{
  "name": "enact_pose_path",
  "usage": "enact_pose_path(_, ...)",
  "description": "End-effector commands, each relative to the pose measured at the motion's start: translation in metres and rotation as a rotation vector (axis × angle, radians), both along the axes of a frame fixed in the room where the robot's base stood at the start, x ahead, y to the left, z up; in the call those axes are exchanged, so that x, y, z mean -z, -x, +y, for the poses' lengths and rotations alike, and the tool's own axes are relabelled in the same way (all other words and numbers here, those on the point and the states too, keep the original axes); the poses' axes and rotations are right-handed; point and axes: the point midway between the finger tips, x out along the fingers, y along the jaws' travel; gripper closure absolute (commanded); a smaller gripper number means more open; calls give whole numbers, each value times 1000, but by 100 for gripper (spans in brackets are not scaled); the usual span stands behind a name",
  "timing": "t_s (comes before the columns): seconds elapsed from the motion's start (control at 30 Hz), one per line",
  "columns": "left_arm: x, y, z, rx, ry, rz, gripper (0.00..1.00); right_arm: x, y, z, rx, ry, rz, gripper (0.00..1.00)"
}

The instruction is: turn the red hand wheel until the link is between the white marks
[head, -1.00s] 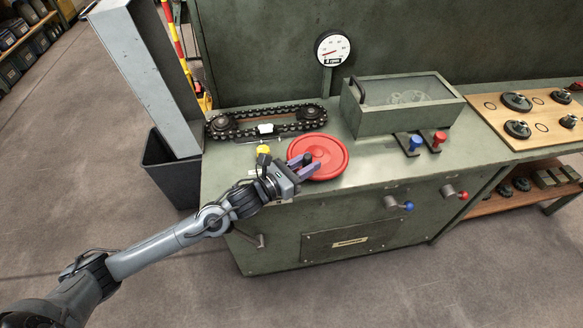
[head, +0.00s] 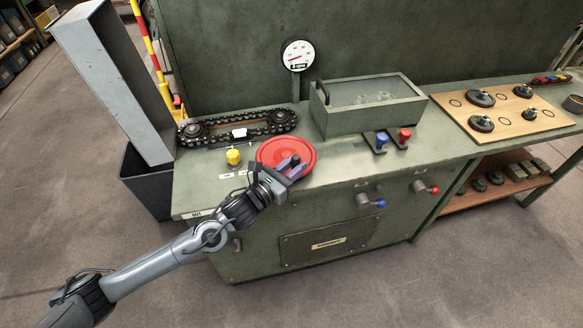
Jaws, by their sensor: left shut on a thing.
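The red hand wheel (head: 270,147) lies flat on the green machine top, near its front edge. My left gripper (head: 291,164) reaches over the wheel's front part, its fingers shut on the wheel; they cover the exact place of the grip. Behind the wheel and to its left, a dark chain (head: 267,128) runs around two sprockets. One white link (head: 239,133) shows at about the middle of the chain's front run. The white marks are too small to tell at this size. My right gripper is not in view.
A yellow button (head: 233,157) stands left of the wheel. A dial gauge (head: 297,55) rises behind. A glass-topped box (head: 345,122) and blue (head: 381,140) and red levers (head: 404,137) are to the right. A wooden board (head: 463,121) holds dark wheels.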

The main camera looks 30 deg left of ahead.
Motion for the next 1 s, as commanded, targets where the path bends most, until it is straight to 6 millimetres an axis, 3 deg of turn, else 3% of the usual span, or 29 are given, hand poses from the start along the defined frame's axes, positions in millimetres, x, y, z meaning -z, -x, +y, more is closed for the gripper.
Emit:
enact_pose_path(0.43, 5, -2, 5, -13, -4, 10, 100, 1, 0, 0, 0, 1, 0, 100)
enact_pose_path(0.47, 5, -2, 5, -13, -4, 10, 68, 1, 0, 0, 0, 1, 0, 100)
enact_pose_path(0.57, 4, -2, 4, -12, -4, 9, 52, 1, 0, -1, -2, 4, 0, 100)
enact_pose_path(1.0, 2, 6, 4, -5, -3, 5, 51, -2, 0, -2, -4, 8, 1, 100)
